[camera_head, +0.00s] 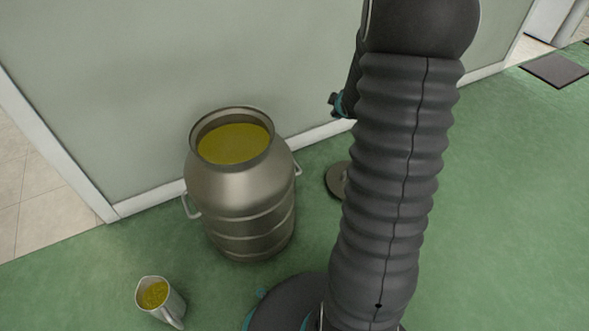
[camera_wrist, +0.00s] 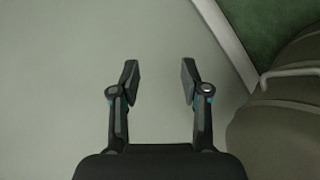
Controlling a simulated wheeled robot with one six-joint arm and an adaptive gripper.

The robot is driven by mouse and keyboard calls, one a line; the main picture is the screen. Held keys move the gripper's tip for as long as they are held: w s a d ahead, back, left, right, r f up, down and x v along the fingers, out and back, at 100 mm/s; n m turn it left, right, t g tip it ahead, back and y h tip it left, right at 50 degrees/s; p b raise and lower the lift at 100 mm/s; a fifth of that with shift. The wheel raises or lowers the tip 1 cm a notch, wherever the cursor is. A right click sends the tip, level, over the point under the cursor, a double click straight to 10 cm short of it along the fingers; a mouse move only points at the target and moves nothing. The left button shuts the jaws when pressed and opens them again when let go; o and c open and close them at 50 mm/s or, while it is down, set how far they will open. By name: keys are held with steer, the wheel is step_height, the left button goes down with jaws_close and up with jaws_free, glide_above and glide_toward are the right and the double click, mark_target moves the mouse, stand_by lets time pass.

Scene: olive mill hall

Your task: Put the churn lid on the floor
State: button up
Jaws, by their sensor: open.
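The churn lid (camera_head: 335,181), a round grey-brown metal disc, lies on the green floor right of the churn, near the wall; my arm hides its right part. The metal churn (camera_head: 240,205) stands upright with its mouth open, showing yellow-green liquid. Its side also shows at the right edge of the wrist view (camera_wrist: 280,135). My gripper (camera_wrist: 160,78) is open and empty in the wrist view, with the pale wall behind its fingers. In the head view a small part of it (camera_head: 337,104) shows left of my arm, above the lid; the rest is hidden.
A metal jug (camera_head: 160,301) with yellow-green contents stands on the floor at the lower left. The pale wall (camera_head: 150,90) runs behind the churn, with a white skirting. The green floor (camera_head: 510,220) on the right is clear up to a dark mat (camera_head: 554,70).

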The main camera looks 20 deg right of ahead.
steer(key=s+a+r+m, duration=0.3)
steer(key=s+a+r, duration=0.1)
steer(key=a+r, duration=0.4)
steer(key=s+a+r+m+g+y, duration=0.1)
steer(key=s+a+r+m+g, duration=0.1)
steer(key=s+a, duration=0.8)
steer(key=s+a+r+m+g+y, duration=0.2)
steer(key=s+a+r+m, duration=0.2)
steer(key=s+a, duration=0.6)
steer(key=s+r, duration=0.1)
steer(key=s, duration=0.5)
steer(key=shift+r+y, duration=0.2)
steer(key=shift+y, duration=0.1)
